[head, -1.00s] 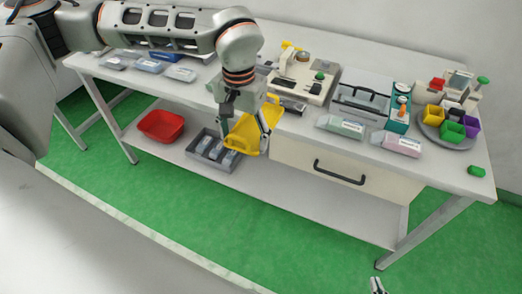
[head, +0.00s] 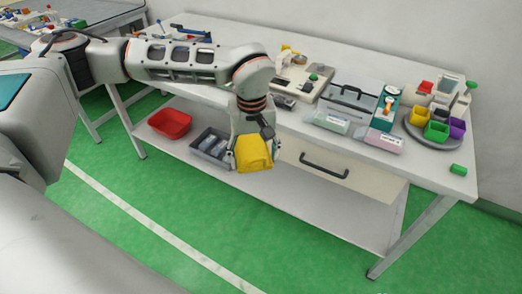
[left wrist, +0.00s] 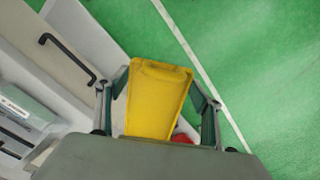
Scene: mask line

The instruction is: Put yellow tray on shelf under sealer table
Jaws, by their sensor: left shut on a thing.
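The yellow tray (head: 255,153) is held by my left gripper (head: 253,158), in front of the table's front edge and above the lower shelf. In the left wrist view the yellow tray (left wrist: 157,98) sits between the two fingers of the left gripper (left wrist: 160,90). The table (head: 430,163) has a lower shelf (head: 310,205) with free white surface to the right of the tray. I cannot make out a sealer clearly; a box with a black handle (head: 348,103) stands on the tabletop. My right gripper does not show now.
A red tray (head: 170,123) and a grey tray (head: 209,146) with packets stand on the shelf's left part. A drawer with a black handle (head: 324,166) hangs under the tabletop at the right. A round plate with coloured cups (head: 435,131) stands on top. Green floor is clear in front.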

